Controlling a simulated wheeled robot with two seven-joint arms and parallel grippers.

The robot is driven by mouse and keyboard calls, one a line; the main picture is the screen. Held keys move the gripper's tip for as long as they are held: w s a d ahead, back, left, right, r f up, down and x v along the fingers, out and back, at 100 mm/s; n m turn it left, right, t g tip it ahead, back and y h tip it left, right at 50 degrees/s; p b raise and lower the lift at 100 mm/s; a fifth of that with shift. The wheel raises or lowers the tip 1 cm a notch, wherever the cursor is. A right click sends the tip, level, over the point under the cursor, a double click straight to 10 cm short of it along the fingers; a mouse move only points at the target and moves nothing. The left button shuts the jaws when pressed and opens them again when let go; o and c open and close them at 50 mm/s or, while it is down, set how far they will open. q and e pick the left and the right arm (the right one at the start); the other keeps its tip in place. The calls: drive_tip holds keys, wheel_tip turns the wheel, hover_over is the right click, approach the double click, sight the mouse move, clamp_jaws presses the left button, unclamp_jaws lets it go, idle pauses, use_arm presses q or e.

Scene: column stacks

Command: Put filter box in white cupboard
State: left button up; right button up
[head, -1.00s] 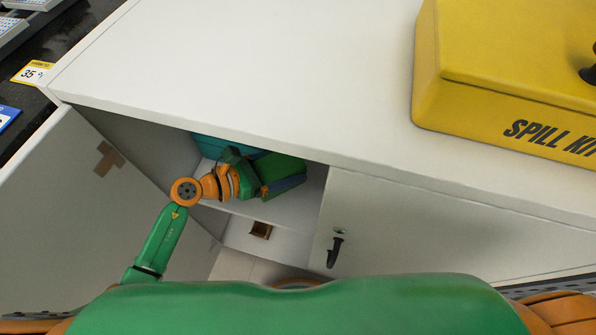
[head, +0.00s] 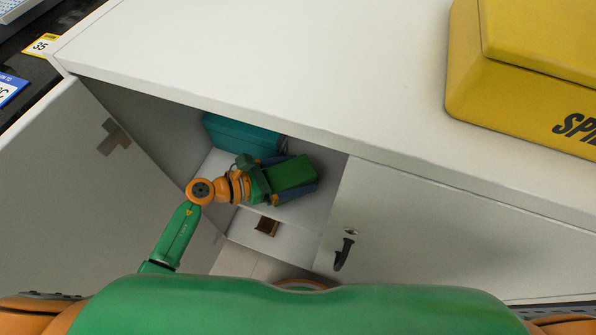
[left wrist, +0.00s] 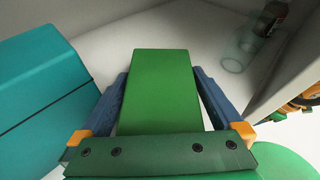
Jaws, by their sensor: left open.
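The white cupboard (head: 250,62) has its left door (head: 60,200) swung open and its right door shut. A green box, which I take for the filter box (head: 292,174), is inside the opening; it also shows in the left wrist view (left wrist: 160,88). My left gripper (head: 294,182) reaches into the cupboard. Its two blue fingers stand open on either side of the green box, which lies between them. Whether the box rests fully on the shelf is hard to tell. My right gripper is not in view.
A teal box (head: 240,136) stands beside the green one, at left in the left wrist view (left wrist: 40,80). A clear bottle-like item (left wrist: 258,40) is further right inside. A yellow spill kit (head: 530,75) sits on top. The right door has a dark handle (head: 343,253).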

sight(272, 179)
use_arm(q)
drive_tip(key=v, duration=0.6)
drive_tip(key=shift+s+a+r+p, duration=0.15)
drive_tip(key=shift+a+p, duration=0.15)
drive_tip(key=shift+a, duration=0.05)
